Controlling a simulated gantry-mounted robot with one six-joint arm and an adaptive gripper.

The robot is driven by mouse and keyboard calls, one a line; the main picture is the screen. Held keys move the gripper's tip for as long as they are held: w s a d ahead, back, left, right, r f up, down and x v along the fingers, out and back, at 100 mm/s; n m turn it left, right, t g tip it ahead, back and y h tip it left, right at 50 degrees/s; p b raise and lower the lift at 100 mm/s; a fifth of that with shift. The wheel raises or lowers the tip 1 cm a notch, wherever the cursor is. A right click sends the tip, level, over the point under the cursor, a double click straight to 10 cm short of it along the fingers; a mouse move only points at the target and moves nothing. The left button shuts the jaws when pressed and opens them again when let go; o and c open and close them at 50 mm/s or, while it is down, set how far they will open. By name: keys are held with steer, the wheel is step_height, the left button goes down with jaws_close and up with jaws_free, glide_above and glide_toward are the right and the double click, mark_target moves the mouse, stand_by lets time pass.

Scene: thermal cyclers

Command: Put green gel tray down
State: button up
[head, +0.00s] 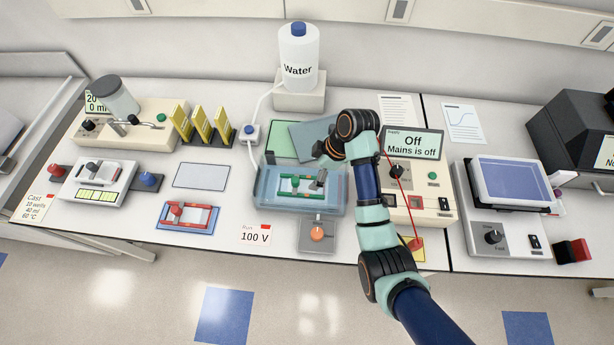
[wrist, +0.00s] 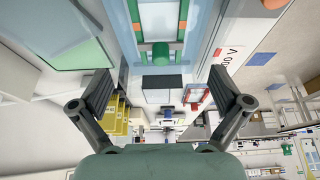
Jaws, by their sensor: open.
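The green gel tray (head: 298,187) sits inside the clear blue-tinted tank (head: 270,203) at the middle of the bench. A green part of it also shows at the top of the wrist view (wrist: 162,52). My gripper (head: 319,181) is over the right part of the tank, close to the tray. In the wrist view its two fingers (wrist: 168,92) are wide apart with nothing between them. My arm hides some of the bench right of the tank.
A red tray (head: 188,215) lies on a blue mat at left. The water bottle (head: 298,58) stands behind the tank, with a green sheet (head: 284,140) between. An orange-knobbed box (head: 317,234) is in front. The power supply (head: 430,205) stands at right, reading "Off".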

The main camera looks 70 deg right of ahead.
steer(key=v, duration=0.2)
steer(key=shift+s+r, duration=0.15)
steer(key=shift+r, duration=0.2)
steer(key=w+a+r+m+t+h, duration=0.1)
steer(key=w+a+r, duration=0.2)
steer(key=w+a, duration=0.5)
steer(key=w+a+r+t+h, duration=0.1)
steer(key=w+a+r, duration=0.1)
steer(key=w+a, duration=0.6)
steer(key=s+a+r+m+t, duration=0.1)
steer(key=a+r+t, duration=0.2)
steer(key=a, duration=0.9)
steer(key=s+a+r+t, duration=0.1)
steer(key=a+r+t, duration=0.2)
steer(key=a+r, duration=0.6)
steer(key=a, duration=0.4)
steer(key=shift+s+m+y, duration=0.35)
steer(key=shift+m+y, duration=0.05)
steer(key=shift+r, duration=0.1)
